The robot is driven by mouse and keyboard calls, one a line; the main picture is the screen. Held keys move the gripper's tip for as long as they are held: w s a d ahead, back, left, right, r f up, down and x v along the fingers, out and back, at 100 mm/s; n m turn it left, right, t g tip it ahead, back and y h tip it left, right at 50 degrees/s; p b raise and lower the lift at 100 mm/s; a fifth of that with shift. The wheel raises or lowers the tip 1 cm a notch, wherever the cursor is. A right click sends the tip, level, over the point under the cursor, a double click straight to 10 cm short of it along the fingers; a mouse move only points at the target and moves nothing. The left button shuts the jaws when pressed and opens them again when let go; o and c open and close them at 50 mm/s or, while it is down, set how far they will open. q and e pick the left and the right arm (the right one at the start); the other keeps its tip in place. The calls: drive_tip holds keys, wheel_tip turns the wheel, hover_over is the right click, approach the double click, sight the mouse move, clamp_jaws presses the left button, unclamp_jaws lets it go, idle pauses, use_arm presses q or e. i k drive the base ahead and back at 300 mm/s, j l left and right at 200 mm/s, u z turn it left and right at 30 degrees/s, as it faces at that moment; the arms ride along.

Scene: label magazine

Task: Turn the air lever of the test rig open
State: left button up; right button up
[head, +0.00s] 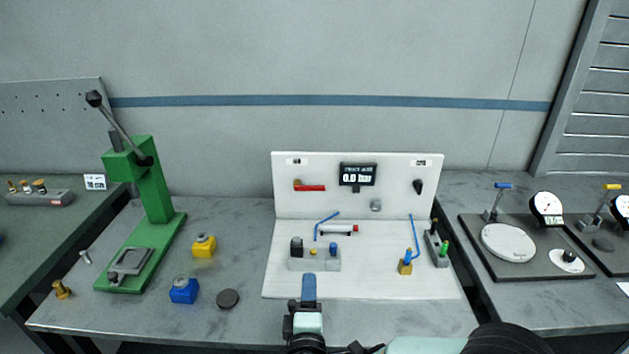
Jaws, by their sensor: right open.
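The test rig (358,205) is a white panel and base at the middle of the bench. A red lever (311,188) on a brass fitting sits at the left of its upright panel and lies level, pointing right. I take it to be the air lever. My right gripper (309,287) is at the front edge of the rig's base, well below and in front of the red lever, touching nothing I can see. It is open and empty, its blue fingers seen nearly in line. My left gripper is not in view.
On the rig stand a small display (357,174), a black knob (418,186), a grey block (314,259) and blue tubes. A green press (150,200), yellow block (203,246) and blue block (184,290) stand left. Dial gauge stands (547,208) are right.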

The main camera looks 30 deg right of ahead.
sight(297, 186)
drive_tip(key=i+l, duration=0.65)
drive_tip(key=i, duration=0.1)
